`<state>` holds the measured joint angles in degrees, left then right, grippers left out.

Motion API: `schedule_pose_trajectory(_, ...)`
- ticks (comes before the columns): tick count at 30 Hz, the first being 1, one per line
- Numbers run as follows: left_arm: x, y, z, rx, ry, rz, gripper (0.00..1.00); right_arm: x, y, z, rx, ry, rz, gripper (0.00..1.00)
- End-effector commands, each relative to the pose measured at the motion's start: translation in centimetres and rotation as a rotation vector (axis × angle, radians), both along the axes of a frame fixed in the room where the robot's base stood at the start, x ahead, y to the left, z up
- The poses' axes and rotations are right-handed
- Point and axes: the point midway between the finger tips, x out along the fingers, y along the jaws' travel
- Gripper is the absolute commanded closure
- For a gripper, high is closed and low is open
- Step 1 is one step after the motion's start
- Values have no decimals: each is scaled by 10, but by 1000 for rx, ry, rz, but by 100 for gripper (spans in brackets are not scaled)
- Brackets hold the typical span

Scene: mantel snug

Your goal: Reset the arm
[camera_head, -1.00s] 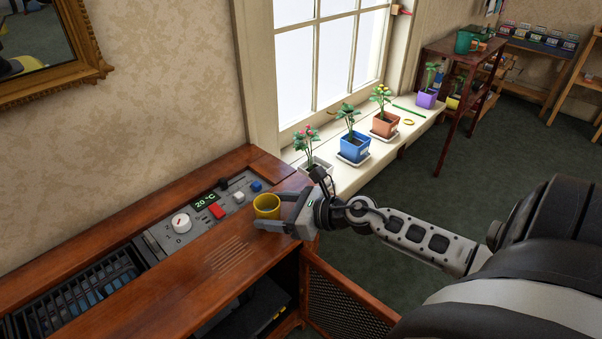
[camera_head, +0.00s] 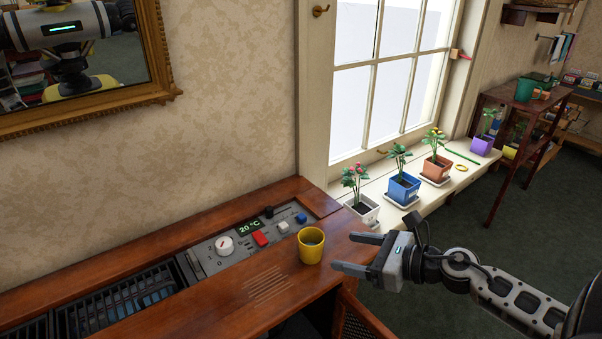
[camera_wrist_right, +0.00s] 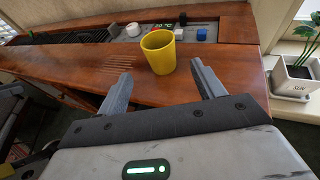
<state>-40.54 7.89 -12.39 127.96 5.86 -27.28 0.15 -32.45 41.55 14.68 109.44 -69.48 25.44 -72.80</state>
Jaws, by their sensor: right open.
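My right gripper (camera_head: 352,253) is open and empty, just right of a yellow cup (camera_head: 311,246) in the head view. The cup stands upright on the wooden cabinet top (camera_head: 190,325), with a gap between it and the fingertips. In the right wrist view the cup (camera_wrist_right: 158,52) stands beyond and between the two open fingers (camera_wrist_right: 160,82). My left gripper is not in view.
A control panel (camera_head: 240,247) with a dial, buttons and a "20 °C" display is set in the cabinet top. Several potted plants, including one in a blue pot (camera_head: 404,189), line the windowsill. A mesh cabinet door (camera_head: 360,325) hangs open below my right gripper.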

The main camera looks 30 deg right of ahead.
Motion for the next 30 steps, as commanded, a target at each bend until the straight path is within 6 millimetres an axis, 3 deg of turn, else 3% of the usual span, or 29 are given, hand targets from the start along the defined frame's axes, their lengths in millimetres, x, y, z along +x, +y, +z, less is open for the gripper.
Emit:
schedule_pose_trajectory(5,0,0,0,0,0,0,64,0,1,0,10,2,-4,32)
schedule_pose_trajectory(8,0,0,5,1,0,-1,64,-2,10,3,152,29,-63,32)
schedule_pose_trajectory(11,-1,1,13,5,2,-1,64,-7,29,8,535,113,-222,32)
schedule_pose_trajectory(13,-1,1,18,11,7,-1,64,-14,45,8,923,219,-383,32)
schedule_pose_trajectory(17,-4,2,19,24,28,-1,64,-33,81,-8,1664,474,-710,32)
schedule_pose_trajectory(21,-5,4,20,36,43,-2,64,-60,137,-29,2321,785,-1052,32)
schedule_pose_trajectory(25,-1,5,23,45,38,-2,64,-81,184,-37,2674,1015,-1292,32)
schedule_pose_trajectory(26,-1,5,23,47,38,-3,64,-84,191,-38,-2615,-1010,1279,32)
schedule_pose_trajectory(30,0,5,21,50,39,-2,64,-90,206,-39,-2478,-994,1244,32)
